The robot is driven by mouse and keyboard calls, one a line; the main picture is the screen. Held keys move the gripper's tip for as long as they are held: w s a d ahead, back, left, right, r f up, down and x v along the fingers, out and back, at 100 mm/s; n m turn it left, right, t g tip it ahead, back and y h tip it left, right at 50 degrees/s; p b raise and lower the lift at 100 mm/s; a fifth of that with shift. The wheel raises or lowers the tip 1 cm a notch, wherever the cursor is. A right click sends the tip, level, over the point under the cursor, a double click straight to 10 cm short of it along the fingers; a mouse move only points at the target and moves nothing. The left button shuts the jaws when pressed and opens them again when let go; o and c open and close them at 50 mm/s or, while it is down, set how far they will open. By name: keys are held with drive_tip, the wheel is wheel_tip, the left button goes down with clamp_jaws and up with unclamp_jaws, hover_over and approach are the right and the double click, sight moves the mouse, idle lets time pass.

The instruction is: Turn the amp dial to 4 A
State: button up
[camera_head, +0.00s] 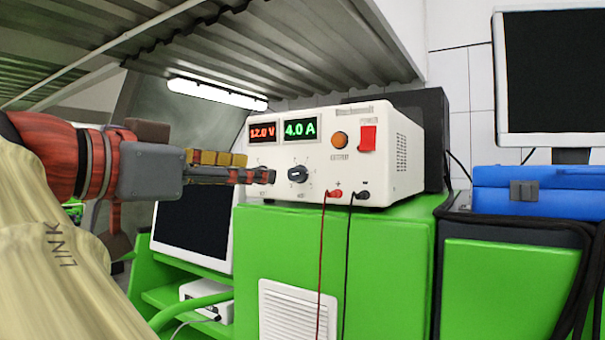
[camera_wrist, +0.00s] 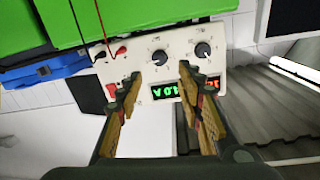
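The white power supply (camera_head: 350,130) stands on the green cabinet. Its red display (camera_head: 262,133) reads 12.0 V and its green display (camera_head: 300,129) reads 4.0 A. The dark amp dial (camera_head: 298,173) sits below the green display and also shows in the wrist view (camera_wrist: 160,57). The other dial (camera_wrist: 203,50) shows in the wrist view; in the head view my gripper hides it. My gripper (camera_head: 268,176) is in front of the panel, left of the amp dial. In the wrist view its fingers (camera_wrist: 159,76) are spread and empty, with the amp dial beyond the gap between them, apparently untouched.
Red and black leads (camera_head: 336,195) hang from the panel down the front of the green cabinet (camera_head: 400,235). An orange button (camera_head: 340,139) and red switch (camera_head: 367,138) are on the panel's right. A blue case (camera_head: 535,190) and a monitor (camera_head: 555,75) stand farther right.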

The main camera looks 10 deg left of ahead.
drive_tip(key=shift+v, duration=1.4)
